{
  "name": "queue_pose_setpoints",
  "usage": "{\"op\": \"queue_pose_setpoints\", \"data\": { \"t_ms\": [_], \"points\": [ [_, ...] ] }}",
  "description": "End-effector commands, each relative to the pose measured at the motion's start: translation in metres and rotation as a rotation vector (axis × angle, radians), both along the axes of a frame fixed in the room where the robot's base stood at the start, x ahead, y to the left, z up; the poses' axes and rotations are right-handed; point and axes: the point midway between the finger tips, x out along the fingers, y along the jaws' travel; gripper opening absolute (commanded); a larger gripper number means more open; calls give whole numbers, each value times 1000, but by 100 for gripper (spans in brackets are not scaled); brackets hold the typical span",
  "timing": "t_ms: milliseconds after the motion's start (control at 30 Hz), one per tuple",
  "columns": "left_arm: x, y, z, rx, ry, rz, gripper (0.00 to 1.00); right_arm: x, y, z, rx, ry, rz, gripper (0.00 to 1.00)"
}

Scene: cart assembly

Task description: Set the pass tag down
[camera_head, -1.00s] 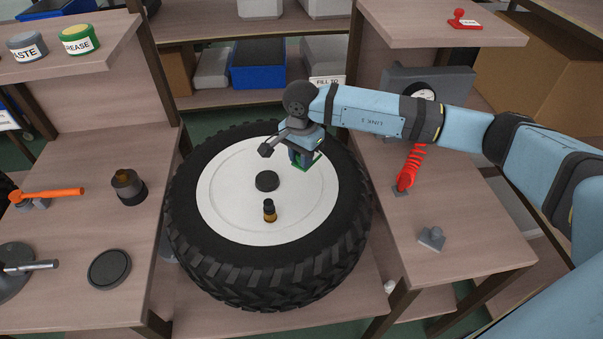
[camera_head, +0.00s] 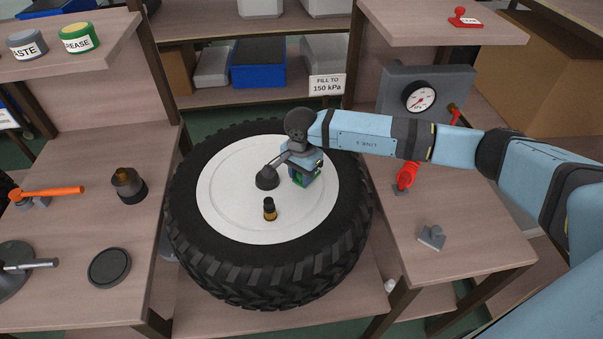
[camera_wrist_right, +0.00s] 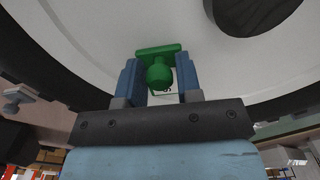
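The pass tag (camera_wrist_right: 159,68) is green with a round knob and a flat bar. In the right wrist view it sits between the two blue fingers of my right gripper (camera_wrist_right: 160,80), which is shut on it. In the head view my right gripper (camera_head: 303,178) is over the white wheel disc (camera_head: 232,213), right of the dark centre hub, and mostly hides the green tag (camera_head: 298,181). I cannot tell whether the tag touches the disc. My left gripper is not in view.
A brass-and-black valve stem (camera_head: 269,209) stands on the disc in front of the hub. The black tire (camera_head: 270,275) surrounds the disc. The disc's left side is clear.

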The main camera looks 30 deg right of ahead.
Motion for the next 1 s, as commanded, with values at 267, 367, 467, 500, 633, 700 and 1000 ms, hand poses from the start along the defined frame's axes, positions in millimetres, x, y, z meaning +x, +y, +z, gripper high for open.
{"op": "queue_pose_setpoints", "data": {
  "t_ms": [267, 367, 467, 500, 633, 700, 1000],
  "points": [
    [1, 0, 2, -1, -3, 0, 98, 0, 0, 1, 0, 0, 0, 49],
    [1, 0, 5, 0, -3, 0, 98, 0, 0, 3, 0, 0, 0, 49],
    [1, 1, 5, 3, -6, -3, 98, 1, 0, 10, 0, -2, 0, 49],
    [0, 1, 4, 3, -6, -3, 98, 1, 0, 16, 1, -4, 0, 49],
    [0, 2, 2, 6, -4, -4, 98, 1, 0, 42, 1, -5, 1, 49],
    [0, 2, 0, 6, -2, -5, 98, 1, 0, 58, 1, -5, 1, 49],
    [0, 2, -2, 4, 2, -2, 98, 1, 0, 112, 0, -2, 0, 49]
  ]
}}
